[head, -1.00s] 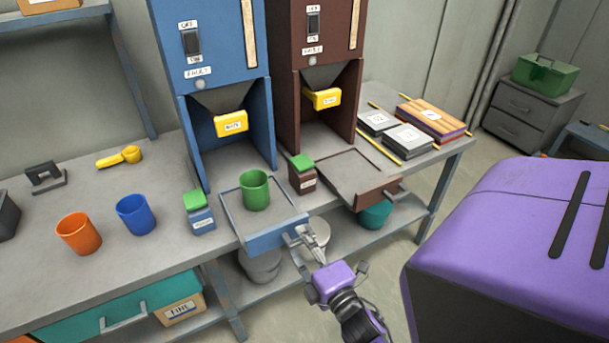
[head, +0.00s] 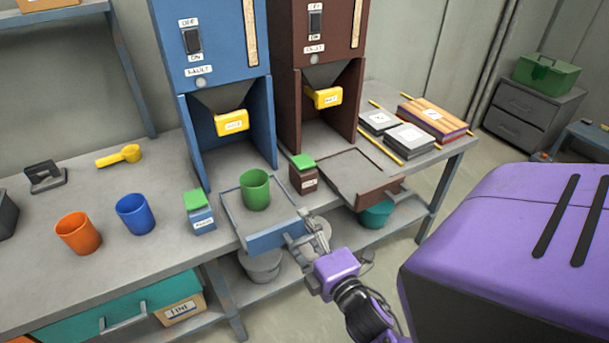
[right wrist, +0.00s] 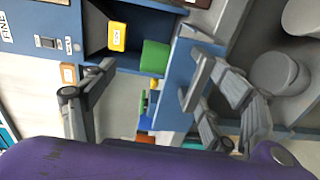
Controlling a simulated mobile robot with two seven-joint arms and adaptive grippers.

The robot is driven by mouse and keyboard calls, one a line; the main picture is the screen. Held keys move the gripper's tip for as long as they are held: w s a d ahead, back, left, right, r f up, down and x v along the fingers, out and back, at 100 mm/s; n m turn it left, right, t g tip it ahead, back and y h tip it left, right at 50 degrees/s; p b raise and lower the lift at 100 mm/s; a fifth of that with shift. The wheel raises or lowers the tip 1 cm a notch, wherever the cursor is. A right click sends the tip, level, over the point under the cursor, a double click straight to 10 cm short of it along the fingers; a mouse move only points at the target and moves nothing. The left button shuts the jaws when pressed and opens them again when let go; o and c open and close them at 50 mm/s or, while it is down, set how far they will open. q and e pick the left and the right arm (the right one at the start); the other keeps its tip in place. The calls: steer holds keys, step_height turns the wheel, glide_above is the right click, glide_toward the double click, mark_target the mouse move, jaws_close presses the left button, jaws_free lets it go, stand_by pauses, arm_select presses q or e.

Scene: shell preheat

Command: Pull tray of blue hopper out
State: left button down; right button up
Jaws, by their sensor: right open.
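The blue hopper (head: 214,82) stands on the bench at the left of the two hoppers. Its tray (head: 272,238) sticks out in front, with its blue front panel near the bench's front edge. A green cup (head: 256,190) stands upright on the tray. My right gripper (head: 308,234) is open at the right end of the tray's front panel, its fingers spread. The right wrist view shows the front panel (right wrist: 178,85) and the green cup (right wrist: 155,57) between and beyond the fingers. Whether a finger touches the tray I cannot tell. My left gripper is out of view.
A brown hopper (head: 312,45) with its own tray (head: 352,175) stands to the right. A small green-lidded box (head: 199,213) sits left of the blue tray, and another (head: 303,175) right of it. Blue (head: 135,216) and orange (head: 78,233) cups stand at left.

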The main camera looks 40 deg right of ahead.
steer(key=o, duration=0.5)
steer(key=shift+t, duration=0.5)
steer(key=r, duration=0.3)
steer(key=w+r, duration=0.1)
steer(key=r, duration=0.1)
steer(key=shift+d+r, duration=0.1)
steer(key=shift+r, duration=0.15)
steer(key=shift+o, duration=0.2)
steer(key=shift+r, duration=0.5)
steer(key=shift+g, duration=0.5)
step_height(320, 180, down, 4)
steer(key=shift+s+d, duration=0.1)
steer(key=shift+s, duration=0.6)
steer(key=shift+c, duration=1.1)
steer(key=shift+v, duration=0.8)
steer(key=shift+c, duration=1.3)
steer(key=v, duration=0.2)
steer(key=shift+s+a+f, duration=0.2)
steer(key=shift+s, duration=0.15)
steer(key=c, duration=0.8)
steer(key=v, duration=0.4)
steer(key=shift+s+a+f, duration=0.1)
steer(key=shift+s+f, duration=0.15)
steer(key=shift+f, duration=0.1)
